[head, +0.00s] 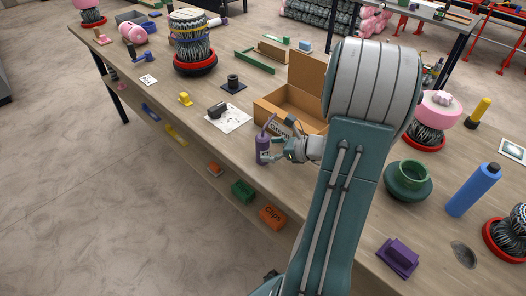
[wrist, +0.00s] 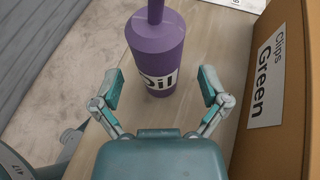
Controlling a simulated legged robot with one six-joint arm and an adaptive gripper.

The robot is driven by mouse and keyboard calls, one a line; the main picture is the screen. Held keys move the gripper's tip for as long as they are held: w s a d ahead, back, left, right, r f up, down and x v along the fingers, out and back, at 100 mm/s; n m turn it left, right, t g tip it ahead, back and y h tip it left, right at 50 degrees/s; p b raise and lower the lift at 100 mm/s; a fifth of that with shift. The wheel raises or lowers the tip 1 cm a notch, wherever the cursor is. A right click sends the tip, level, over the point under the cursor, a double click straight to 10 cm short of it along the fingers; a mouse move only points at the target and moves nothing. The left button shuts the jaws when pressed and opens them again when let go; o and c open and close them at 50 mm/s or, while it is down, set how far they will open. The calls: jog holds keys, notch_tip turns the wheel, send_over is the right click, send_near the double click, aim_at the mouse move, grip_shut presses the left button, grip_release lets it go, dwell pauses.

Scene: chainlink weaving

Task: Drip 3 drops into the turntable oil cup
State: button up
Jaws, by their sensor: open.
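A purple bottle (head: 262,150) with a thin spout stands upright near the table's front edge. It also shows in the wrist view (wrist: 158,55) with a white label reading "Oil". My gripper (head: 274,151) is open beside it. In the wrist view my open fingers (wrist: 160,88) are spread to either side of the bottle's lower part, with gaps on both sides. A small black cup-like piece (head: 233,80) sits on a dark square base farther back. I cannot tell which one is the turntable oil cup.
An open cardboard box (head: 272,116) stands close behind the bottle; its wall (wrist: 269,130) is right of my gripper. A dark tool on a white sheet (head: 229,120) lies to the left. A blue bottle (head: 472,190) and purple block (head: 398,257) are on the right.

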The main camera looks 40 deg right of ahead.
jog(key=x, duration=0.2)
jog(key=shift+w+a+f, duration=0.15)
jog(key=shift+a, duration=0.1)
jog(key=shift+d, duration=0.15)
jog(key=shift+d, duration=0.1)
jog(key=c, duration=0.5)
grip_shut()
